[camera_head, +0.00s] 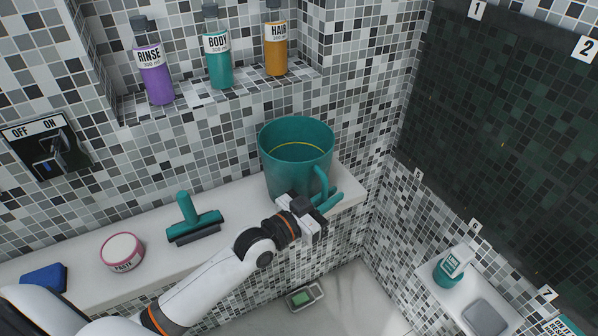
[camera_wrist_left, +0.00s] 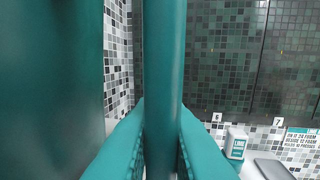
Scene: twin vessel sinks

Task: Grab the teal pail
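The teal pail (camera_head: 292,160) stands upright at the right end of the white ledge, its open top facing up, with a yellow line inside. Its handle (camera_head: 321,184) is on the front right side. My left gripper (camera_head: 328,200) is at the handle, with one teal finger on each side. In the left wrist view the handle (camera_wrist_left: 165,60) runs upright between the fingers (camera_wrist_left: 163,140), with no clear gap on either side, so it looks shut on the handle. The pail's wall (camera_wrist_left: 50,80) fills the left of that view. My right gripper is not in view.
On the ledge (camera_head: 85,270) are a squeegee (camera_head: 195,222), a paste tin (camera_head: 122,252) and a blue block (camera_head: 44,279). Purple (camera_head: 154,75), teal (camera_head: 218,55) and orange (camera_head: 276,45) bottles stand on the niche shelf above. A lower shelf at right holds a bottle (camera_head: 453,266).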

